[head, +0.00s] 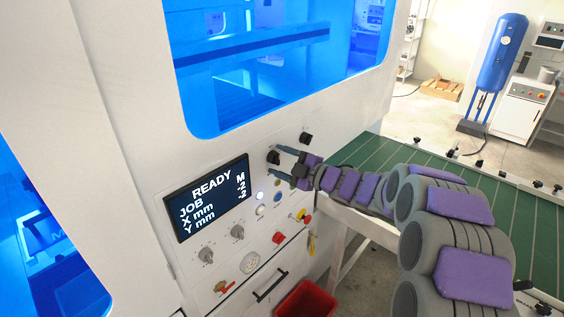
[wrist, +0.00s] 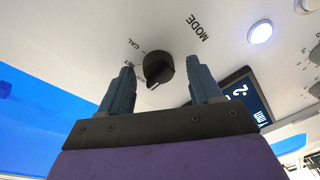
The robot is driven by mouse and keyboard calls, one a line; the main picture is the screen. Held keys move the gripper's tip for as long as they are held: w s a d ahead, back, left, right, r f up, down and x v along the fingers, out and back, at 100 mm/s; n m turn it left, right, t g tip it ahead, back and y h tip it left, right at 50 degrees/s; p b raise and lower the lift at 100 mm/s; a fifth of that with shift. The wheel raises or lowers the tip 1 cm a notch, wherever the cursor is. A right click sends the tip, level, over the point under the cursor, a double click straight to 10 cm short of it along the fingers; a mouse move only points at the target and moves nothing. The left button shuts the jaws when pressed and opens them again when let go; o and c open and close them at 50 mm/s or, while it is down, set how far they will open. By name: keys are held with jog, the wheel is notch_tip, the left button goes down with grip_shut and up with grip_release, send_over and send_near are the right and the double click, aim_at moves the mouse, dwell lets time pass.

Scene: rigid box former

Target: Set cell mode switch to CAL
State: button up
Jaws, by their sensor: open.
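The mode switch is a round black knob (wrist: 158,68) on the white panel, with the word MODE (wrist: 201,27) to its upper right in the wrist view. A CAL label (wrist: 132,44) is at its upper left, with another small label partly hidden below that. A pale mark shows at the knob's lower edge; I cannot tell which label the knob is set to. My gripper (wrist: 161,72) is open, with one finger on each side of the knob and gaps visible. In the head view the knob (head: 272,157) is at the tips of my gripper (head: 283,161).
A display (head: 207,197) reading READY is left of the knob. Another black knob (head: 306,138) is close to my gripper at the upper right. Buttons, dials and a red-yellow knob (head: 304,216) are below. A green conveyor (head: 362,153) extends to the right; a red bin (head: 305,300) is below.

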jog(key=c, duration=1)
jog(key=shift+c, duration=0.2)
